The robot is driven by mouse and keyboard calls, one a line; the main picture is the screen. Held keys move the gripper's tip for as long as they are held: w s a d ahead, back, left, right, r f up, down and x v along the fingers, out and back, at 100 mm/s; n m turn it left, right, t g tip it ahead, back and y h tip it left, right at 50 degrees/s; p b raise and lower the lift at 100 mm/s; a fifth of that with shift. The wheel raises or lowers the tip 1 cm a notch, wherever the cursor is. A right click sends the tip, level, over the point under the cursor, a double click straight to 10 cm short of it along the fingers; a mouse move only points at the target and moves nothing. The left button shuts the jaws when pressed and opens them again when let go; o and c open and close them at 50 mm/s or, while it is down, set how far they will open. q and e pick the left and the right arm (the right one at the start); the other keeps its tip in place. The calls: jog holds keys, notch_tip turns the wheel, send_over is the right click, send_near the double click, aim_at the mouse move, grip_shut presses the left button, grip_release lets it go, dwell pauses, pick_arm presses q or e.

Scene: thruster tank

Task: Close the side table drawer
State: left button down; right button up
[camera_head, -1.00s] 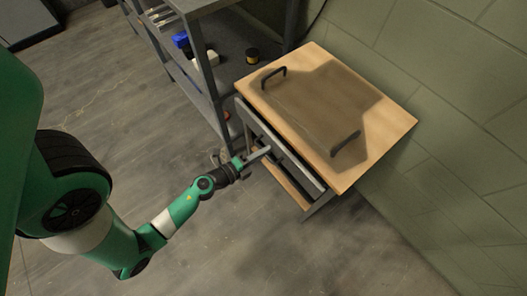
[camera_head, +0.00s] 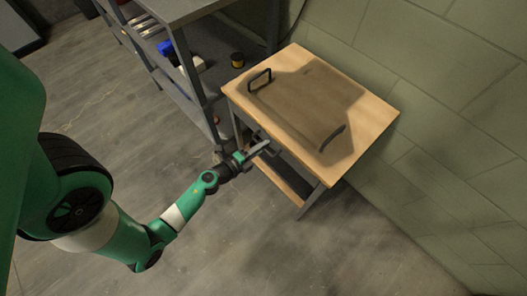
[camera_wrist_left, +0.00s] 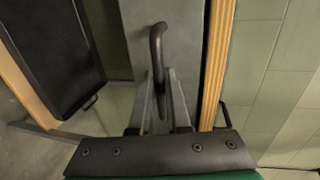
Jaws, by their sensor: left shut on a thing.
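The side table (camera_head: 375,125) has a light wooden top and stands against the wall. Its grey drawer front (camera_wrist_left: 190,35) fills the middle of the left wrist view, close beside the wooden top's edge (camera_wrist_left: 216,70). In the head view the drawer lies mostly under the top, so any remaining gap is hard to tell. A dark bar handle (camera_wrist_left: 157,45) sticks out from the drawer front. My left gripper (camera_head: 262,148) is at the drawer front, and its fingers (camera_wrist_left: 161,95) are shut on the handle, one on each side. My right gripper is not in view.
A brown tray (camera_head: 305,95) with two black handles lies on the tabletop. A grey metal shelf unit (camera_head: 190,12) stands just left of the table, holding a blue item (camera_head: 166,48) and a dark-yellow can (camera_head: 237,60). The floor in front is clear.

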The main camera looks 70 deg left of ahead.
pick_arm(q)
jog(key=shift+f, duration=0.15)
jog(key=c, duration=0.9)
grip_release()
jog(key=shift+w, duration=0.1)
jog(key=p+v, duration=0.2)
jog(key=v, duration=0.9)
jog(key=shift+s+d, duration=0.15)
jog(key=shift+s, duration=0.15)
